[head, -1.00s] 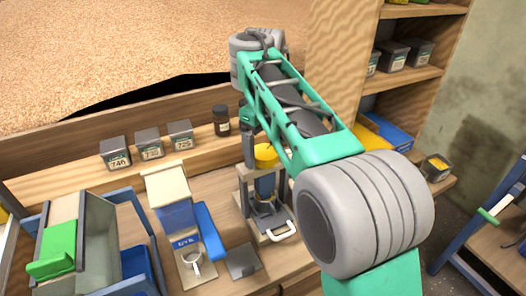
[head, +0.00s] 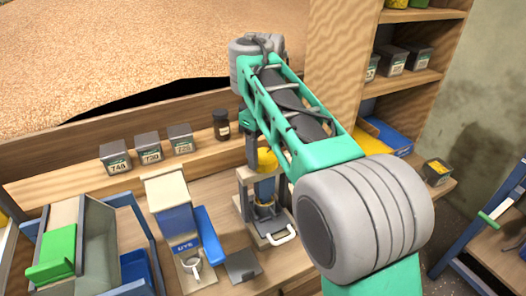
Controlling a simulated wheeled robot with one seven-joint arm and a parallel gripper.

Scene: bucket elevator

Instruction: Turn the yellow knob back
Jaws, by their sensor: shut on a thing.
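The yellow knob (head: 267,160) sits on top of a small device (head: 264,190) with a blue body, a grey frame and a white handle at its front. My arm reaches over it from the right. My gripper (head: 255,150) points down at the knob from above, at its left side, and is shut on it. The fingertips are small here and partly hidden by my arm, and the knob's right side is partly covered.
A blue-and-white dispenser (head: 176,215) stands left of the device, with a white cup (head: 193,265) below it. Several labelled tins (head: 148,147) and a dark jar (head: 221,123) line the ledge behind. A shelf unit (head: 415,80) stands at the right.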

